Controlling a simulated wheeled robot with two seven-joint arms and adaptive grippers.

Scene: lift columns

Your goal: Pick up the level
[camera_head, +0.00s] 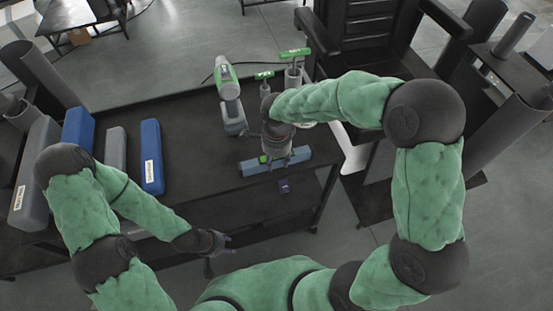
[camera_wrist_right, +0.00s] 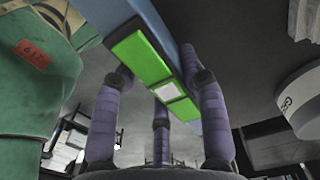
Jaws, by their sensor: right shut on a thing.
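The level is a blue bar (camera_head: 301,155) with a green middle part, above the front right of the dark table in the head view. My right gripper (camera_head: 278,162) comes down on its middle and is shut on it. In the right wrist view the level (camera_wrist_right: 150,18) runs diagonally, and the fingers of my right gripper (camera_wrist_right: 163,90) stand on both sides of its green part. I cannot tell whether the level touches the table. My left gripper (camera_head: 218,255) is in front of the table's front edge, away from the level, with its fingers apart and nothing between them.
A green and grey power tool (camera_head: 229,90) stands behind the level. Green-handled tools (camera_head: 294,54) stand in holders at the back right. Several blue and grey long cases (camera_head: 151,157) lie on the left of the table (camera_head: 190,130).

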